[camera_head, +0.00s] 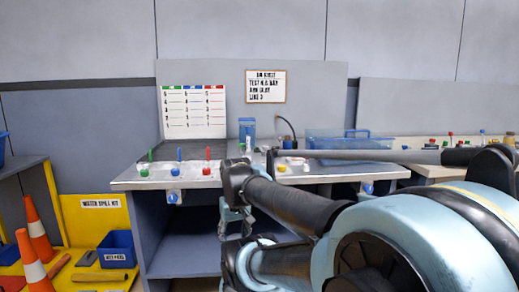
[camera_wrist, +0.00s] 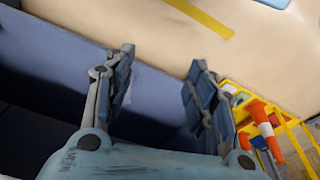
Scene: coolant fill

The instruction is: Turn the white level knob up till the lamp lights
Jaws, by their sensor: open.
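The workbench (camera_head: 130,184) stands ahead in the head view, with small green, blue and red fittings along its front left edge. A green fitting (camera_head: 144,172), a blue one (camera_head: 174,171) and a red one (camera_head: 206,170) sit there in a row. I cannot make out the white level knob or its lamp for certain; my arm covers the middle of the bench. My gripper (camera_wrist: 160,80) is open and empty in the wrist view, its two fingers spread apart. It points towards the floor, beside a blue-grey panel, and touches nothing that I can see.
Orange cones (camera_head: 38,229) and a blue bin (camera_head: 116,249) stand in the yellow spill kit area at lower left. A cone (camera_wrist: 262,122) also shows in the wrist view. A chart (camera_head: 194,112) and a sign (camera_head: 266,86) hang behind the bench.

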